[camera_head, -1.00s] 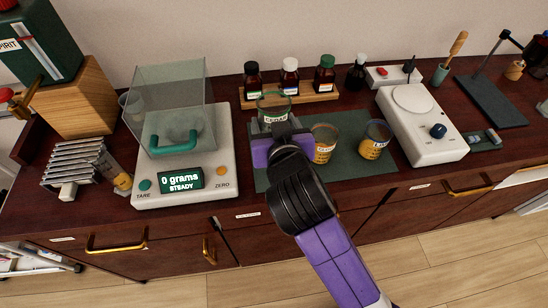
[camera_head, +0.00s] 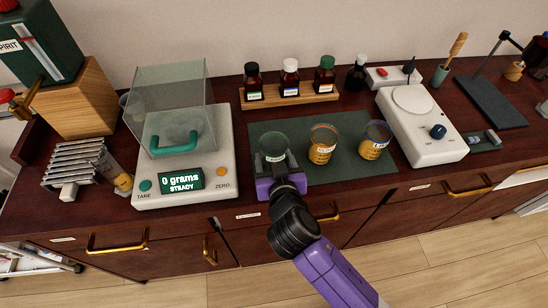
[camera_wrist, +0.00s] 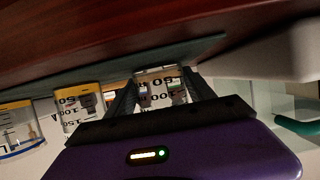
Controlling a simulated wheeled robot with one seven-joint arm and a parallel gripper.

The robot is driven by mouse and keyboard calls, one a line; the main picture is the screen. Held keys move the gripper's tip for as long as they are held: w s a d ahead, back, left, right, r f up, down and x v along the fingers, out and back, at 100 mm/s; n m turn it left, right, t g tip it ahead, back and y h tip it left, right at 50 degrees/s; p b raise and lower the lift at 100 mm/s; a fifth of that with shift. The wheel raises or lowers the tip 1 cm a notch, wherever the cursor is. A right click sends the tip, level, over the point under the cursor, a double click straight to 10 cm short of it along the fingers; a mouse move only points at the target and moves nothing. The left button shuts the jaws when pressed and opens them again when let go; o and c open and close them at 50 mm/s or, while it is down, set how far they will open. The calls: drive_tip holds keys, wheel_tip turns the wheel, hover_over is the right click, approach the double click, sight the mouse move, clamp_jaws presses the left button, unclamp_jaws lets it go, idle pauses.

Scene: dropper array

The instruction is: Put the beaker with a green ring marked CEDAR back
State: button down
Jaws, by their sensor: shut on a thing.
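The green-ringed beaker (camera_head: 273,146) is at the left end of the dark green mat (camera_head: 345,128) in the head view, upright, with a label on its front. My gripper (camera_head: 277,172) is shut on it from the front. In the wrist view the beaker (camera_wrist: 160,88) sits between the two fingers of my gripper (camera_wrist: 162,98), its base close to the mat (camera_wrist: 110,73). I cannot tell whether the base touches the mat.
An orange-ringed beaker (camera_head: 322,146) and a blue-ringed beaker (camera_head: 374,140) stand to the right on the mat. A balance (camera_head: 222,154) reading 0 grams is at the left. A rack of bottles (camera_head: 300,96) stands behind, and a white stirrer unit (camera_head: 432,148) is at the right.

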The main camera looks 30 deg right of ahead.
drive_tip(key=shift+f, duration=0.1)
drive_tip(key=shift+c, duration=1.8)
unclamp_jaws()
drive_tip(key=shift+s+r, duration=0.1)
drive_tip(key=shift+r, duration=0.15)
drive_tip(key=b+v, duration=0.2)
drive_tip(key=v, duration=0.9)
drive_tip(key=shift+s+b, duration=0.35)
drive_tip(key=shift+s, duration=0.05)
drive_tip(key=shift+a+r, duration=0.1)
